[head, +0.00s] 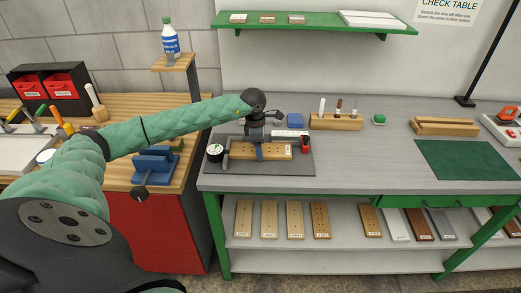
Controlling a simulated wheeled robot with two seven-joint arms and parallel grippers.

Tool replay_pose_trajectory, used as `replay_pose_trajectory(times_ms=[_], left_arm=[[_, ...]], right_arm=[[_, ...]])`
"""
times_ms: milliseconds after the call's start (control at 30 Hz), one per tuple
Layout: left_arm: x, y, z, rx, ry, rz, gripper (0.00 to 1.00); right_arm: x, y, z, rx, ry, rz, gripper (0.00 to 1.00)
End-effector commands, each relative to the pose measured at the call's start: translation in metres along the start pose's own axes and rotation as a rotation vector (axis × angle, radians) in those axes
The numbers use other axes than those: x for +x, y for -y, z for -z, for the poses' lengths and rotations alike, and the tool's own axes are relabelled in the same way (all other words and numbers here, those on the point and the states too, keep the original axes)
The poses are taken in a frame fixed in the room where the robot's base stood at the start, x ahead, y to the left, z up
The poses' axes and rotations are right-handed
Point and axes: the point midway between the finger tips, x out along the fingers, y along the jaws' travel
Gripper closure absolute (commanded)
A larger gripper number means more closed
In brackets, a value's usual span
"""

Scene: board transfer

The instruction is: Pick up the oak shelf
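A light-brown wooden board (276,151) with small dark holes lies on the dark grey mat (295,167) on the grey check table. Several other boards stand on the lower shelf, among them pale ones (243,220) and a browner one (320,220). Their labels are too small to read, so I cannot tell which board is the oak shelf. My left arm reaches in from the left, and its dark gripper (259,137) is above the board on the mat. Its fingertips are small and partly hidden; I cannot tell whether they touch the board. My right gripper is not in view.
A round white gauge (214,151) and a red-and-black tool (305,144) flank the board. A green mat (468,160) is bare at the right. A blue vise (154,167) stands at the left.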

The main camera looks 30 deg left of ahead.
Motion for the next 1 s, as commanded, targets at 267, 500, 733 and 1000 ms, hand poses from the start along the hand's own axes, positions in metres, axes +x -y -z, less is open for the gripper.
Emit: replay_pose_trajectory(times_ms=[267,500,733,1000], left_arm=[[-0.02,-0.001,-0.002,0.0,0.001,-0.003,0.6],[-0.048,-0.005,-0.022,0.002,0.004,-0.002,0.6],[-0.068,-0.018,-0.064,0.001,0.004,-0.002,0.65],[-0.088,-0.031,-0.105,0.001,0.002,-0.002,0.65]], right_arm=[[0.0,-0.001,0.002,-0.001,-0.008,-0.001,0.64],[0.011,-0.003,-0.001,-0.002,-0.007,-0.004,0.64],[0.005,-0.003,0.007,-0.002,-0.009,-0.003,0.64],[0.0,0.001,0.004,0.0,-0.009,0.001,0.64]])
